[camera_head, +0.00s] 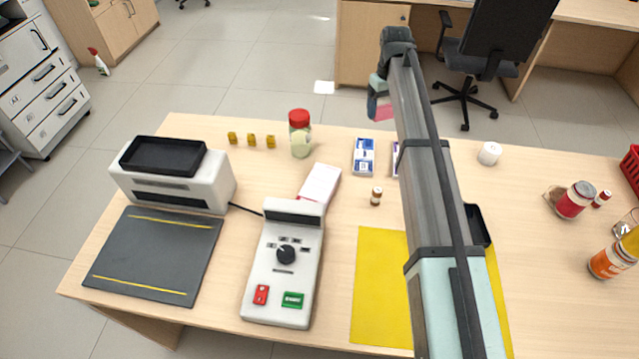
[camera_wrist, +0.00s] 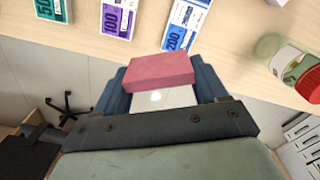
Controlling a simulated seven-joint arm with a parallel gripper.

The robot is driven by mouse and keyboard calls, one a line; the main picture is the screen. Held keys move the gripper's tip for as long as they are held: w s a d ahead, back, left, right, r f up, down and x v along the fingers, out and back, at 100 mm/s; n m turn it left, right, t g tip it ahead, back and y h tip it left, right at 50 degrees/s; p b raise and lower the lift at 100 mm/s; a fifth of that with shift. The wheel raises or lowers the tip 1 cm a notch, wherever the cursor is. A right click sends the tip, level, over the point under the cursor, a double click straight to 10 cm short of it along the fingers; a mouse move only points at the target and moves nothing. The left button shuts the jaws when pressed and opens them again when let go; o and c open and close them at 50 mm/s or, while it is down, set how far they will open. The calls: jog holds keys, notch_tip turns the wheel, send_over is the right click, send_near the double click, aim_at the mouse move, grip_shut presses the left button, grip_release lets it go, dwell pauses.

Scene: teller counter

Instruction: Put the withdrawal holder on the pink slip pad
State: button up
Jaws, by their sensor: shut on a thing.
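My gripper (camera_head: 379,97) is beyond the counter's back edge, shut on a pink block (camera_wrist: 160,70). The block lies between the two fingers (camera_wrist: 165,86) in the wrist view, and a bit of its pink shows in the head view (camera_head: 384,112). A pale pad with a pinkish edge (camera_head: 321,184) lies flat on the counter behind the white keypad device. I cannot tell for sure which of these is the withdrawal holder and which is the pink slip pad. The held block is clear of the counter.
My arm hides part of the yellow mat (camera_head: 377,285) and black tray (camera_head: 477,225).

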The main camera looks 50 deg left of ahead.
jog(key=s+a+n, duration=0.2)
jog(key=s+a, duration=0.1)
jog(key=s, duration=0.8)
jog(key=n, duration=0.2)
send_over(321, 186)
jog(key=shift+f, duration=4.75)
jog(key=shift+f, duration=0.1)
jog(key=o, duration=1)
jog(key=shift+o, duration=0.2)
